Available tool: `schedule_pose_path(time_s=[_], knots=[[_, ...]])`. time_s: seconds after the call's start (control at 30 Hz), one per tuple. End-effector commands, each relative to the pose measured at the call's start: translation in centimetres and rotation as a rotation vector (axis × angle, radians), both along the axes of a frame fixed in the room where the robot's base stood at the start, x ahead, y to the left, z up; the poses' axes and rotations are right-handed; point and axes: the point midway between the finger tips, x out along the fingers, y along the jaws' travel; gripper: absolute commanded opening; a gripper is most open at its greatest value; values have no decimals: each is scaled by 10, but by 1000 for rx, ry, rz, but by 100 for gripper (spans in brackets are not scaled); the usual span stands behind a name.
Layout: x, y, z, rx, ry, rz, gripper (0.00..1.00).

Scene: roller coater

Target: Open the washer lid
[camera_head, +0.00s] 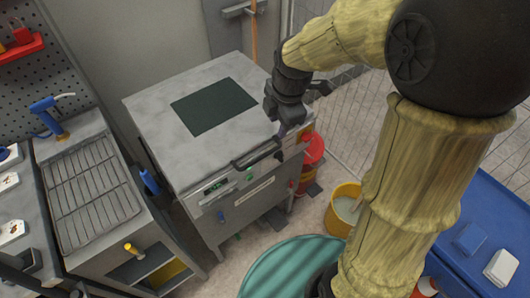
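The washer (245,211) is a grey box-shaped machine in the middle of the view. Its pale grey lid (160,115) has a dark green panel (213,106) and looks flat and closed. A dark bar handle (256,158) runs along the lid's front edge. My gripper (281,139) is at the front right corner of the lid, beside the right end of the handle. I cannot tell whether it touches the handle or whether its fingers are apart, as they are small, dark and seen from above.
A sink unit with a wire rack (90,193) stands to the left. A yellow bucket (344,209) and a red container (313,153) stand right of the washer. A round teal surface (290,268) is in front. A wire fence (350,112) is behind right. My arm hides much of the right side.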

Motion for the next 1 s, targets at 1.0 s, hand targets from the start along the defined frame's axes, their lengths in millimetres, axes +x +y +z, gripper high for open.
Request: schedule_pose_path(time_s=[1.0], knots=[[15, 20, -54, -25, -8, 222, 34]])
